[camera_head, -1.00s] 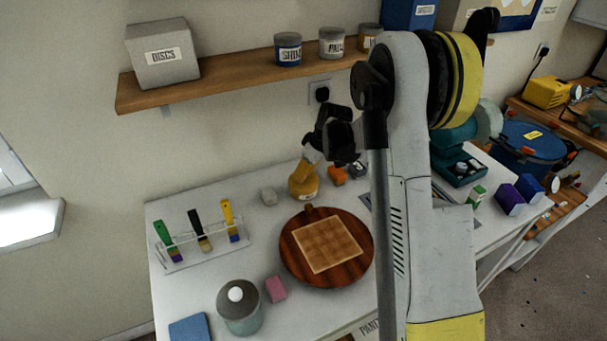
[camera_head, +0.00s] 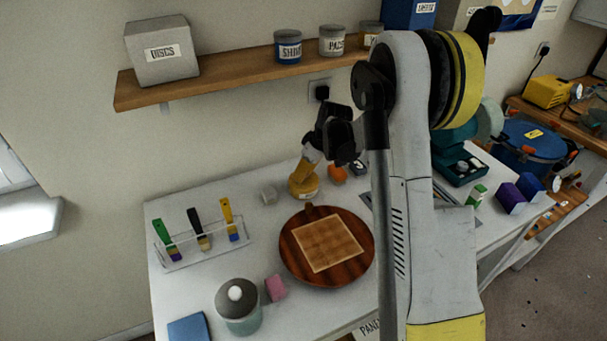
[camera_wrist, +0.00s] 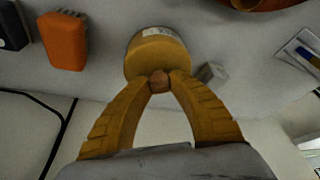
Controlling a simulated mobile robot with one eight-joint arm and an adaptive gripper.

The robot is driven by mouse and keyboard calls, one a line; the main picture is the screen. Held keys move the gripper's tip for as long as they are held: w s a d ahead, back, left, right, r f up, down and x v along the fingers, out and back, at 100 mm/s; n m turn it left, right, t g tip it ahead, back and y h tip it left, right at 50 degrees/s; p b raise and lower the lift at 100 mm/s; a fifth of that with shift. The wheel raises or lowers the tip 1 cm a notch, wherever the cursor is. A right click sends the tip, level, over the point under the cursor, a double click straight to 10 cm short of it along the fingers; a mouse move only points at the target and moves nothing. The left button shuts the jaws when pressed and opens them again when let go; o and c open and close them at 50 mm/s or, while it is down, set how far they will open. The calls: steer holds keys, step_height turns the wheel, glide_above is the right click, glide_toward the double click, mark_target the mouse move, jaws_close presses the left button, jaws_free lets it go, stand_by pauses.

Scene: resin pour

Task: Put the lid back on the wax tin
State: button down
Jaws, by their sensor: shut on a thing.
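The yellow wax tin (camera_head: 305,194) with a pale label stands at the back of the white table, just behind the round wooden board. My gripper (camera_head: 304,174) reaches down over it from above. In the wrist view, my gripper (camera_wrist: 158,80) has both yellow fingertips closed on the small brown knob of the yellow lid (camera_wrist: 157,58). The lid is over the tin's top and looks in line with it; part of the pale label (camera_wrist: 160,32) shows beyond its edge. I cannot tell whether the lid is fully seated or slightly above the rim.
A small grey block (camera_head: 268,194) stands left of the tin. The wooden board (camera_head: 290,255) lies in front. A brush rack (camera_head: 205,247) is at the left. A shelf (camera_head: 225,84) hangs above.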

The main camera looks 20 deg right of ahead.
steer(key=c, duration=0.7)
jaws_free()
steer(key=shift+o, duration=0.2)
steer(key=shift+r+p, duration=2.05)
steer(key=shift+r, duration=1.5)
